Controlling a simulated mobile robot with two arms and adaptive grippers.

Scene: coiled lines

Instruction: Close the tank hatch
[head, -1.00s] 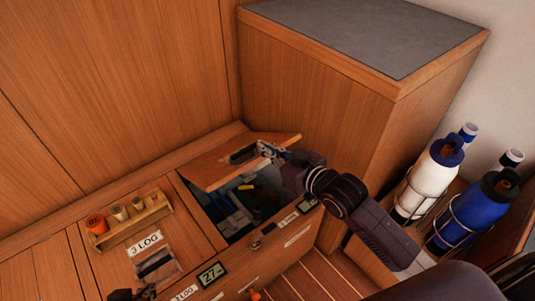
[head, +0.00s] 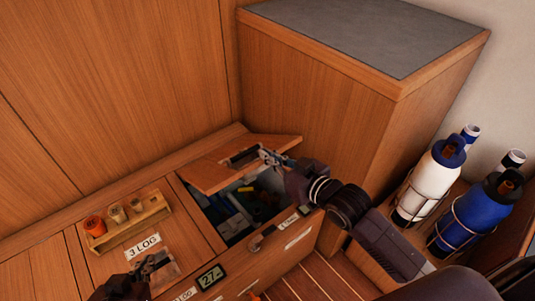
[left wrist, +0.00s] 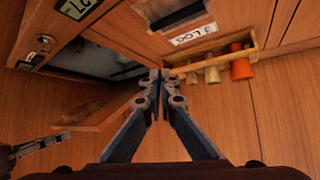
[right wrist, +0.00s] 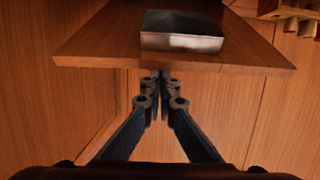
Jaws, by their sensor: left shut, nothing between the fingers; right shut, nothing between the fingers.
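The tank hatch is a wooden lid (head: 212,178) standing tilted open over a compartment in the bench top; it also shows in the right wrist view (right wrist: 95,48). A dark recessed handle or plate (head: 242,157) is on the lid. My right gripper (head: 264,152) is shut and empty at the lid; in the right wrist view its tips (right wrist: 161,77) are close to the lid's edge, and contact is unclear. My left gripper (head: 152,262) is shut and empty over the bench left of the hatch. The left wrist view shows its closed tips (left wrist: 160,76).
Several items lie inside the open compartment (head: 240,212). A wooden rack (head: 148,212) with an orange cup (head: 95,226) stands behind the "3 LOG" label (head: 143,246). A tall cabinet (head: 320,90) stands behind the hatch. White (head: 427,185) and blue (head: 470,222) bottles stand at right.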

